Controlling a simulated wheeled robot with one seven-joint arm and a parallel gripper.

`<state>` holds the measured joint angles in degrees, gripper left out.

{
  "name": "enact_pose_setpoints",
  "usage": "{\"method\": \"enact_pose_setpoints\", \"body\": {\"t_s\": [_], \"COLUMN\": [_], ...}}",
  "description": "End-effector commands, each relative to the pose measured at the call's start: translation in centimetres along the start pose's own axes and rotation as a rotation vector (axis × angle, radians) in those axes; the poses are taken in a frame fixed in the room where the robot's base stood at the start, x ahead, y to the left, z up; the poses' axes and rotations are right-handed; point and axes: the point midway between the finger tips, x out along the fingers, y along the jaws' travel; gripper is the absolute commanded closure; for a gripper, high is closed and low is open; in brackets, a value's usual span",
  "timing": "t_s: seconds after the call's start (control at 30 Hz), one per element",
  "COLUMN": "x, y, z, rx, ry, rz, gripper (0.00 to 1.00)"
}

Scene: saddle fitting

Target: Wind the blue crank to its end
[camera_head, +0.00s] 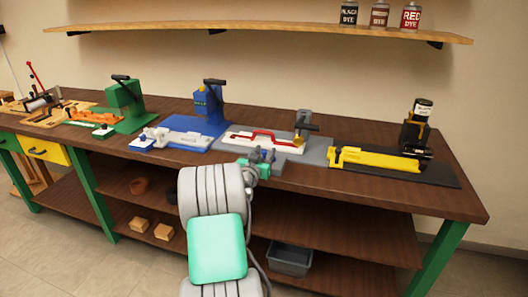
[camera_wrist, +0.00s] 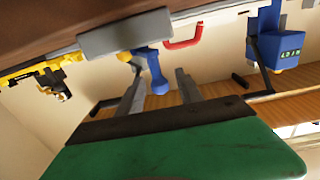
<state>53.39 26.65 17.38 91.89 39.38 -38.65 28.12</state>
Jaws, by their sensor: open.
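The blue crank (camera_wrist: 156,76) shows in the wrist view below a grey block (camera_wrist: 140,32), with a rounded blue end. In the head view a small blue part (camera_head: 267,155), probably the same crank, shows at the bench's front edge, partly hidden by my arm. My gripper (camera_wrist: 160,77) is open, its two grey fingers on either side of the crank in the wrist picture. No contact shows, and I cannot tell how deep the crank lies between the fingers. In the head view my gripper (camera_head: 260,163) is small and largely covered by my wrist.
A grey station with a red handle (camera_head: 262,135) stands behind the crank. The blue press (camera_head: 207,102) and green press (camera_head: 125,105) stand to the left, a yellow fixture (camera_head: 375,160) to the right. A shelf (camera_head: 270,27) with bottles hangs above the bench (camera_head: 440,198).

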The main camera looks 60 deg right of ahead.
Motion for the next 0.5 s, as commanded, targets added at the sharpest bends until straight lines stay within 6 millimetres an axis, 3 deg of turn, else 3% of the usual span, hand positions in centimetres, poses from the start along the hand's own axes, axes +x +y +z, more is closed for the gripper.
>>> {"method": "enact_pose_setpoints", "body": {"t_s": [0.17, 0.5], "x": [-0.03, -0.05], "y": [0.0, 0.0], "z": [0.02, 0.01], "rx": [0.0, 0.0], "ry": [-0.001, -0.001], "rz": [0.0, 0.0], "gripper": [0.58, 0.85]}}
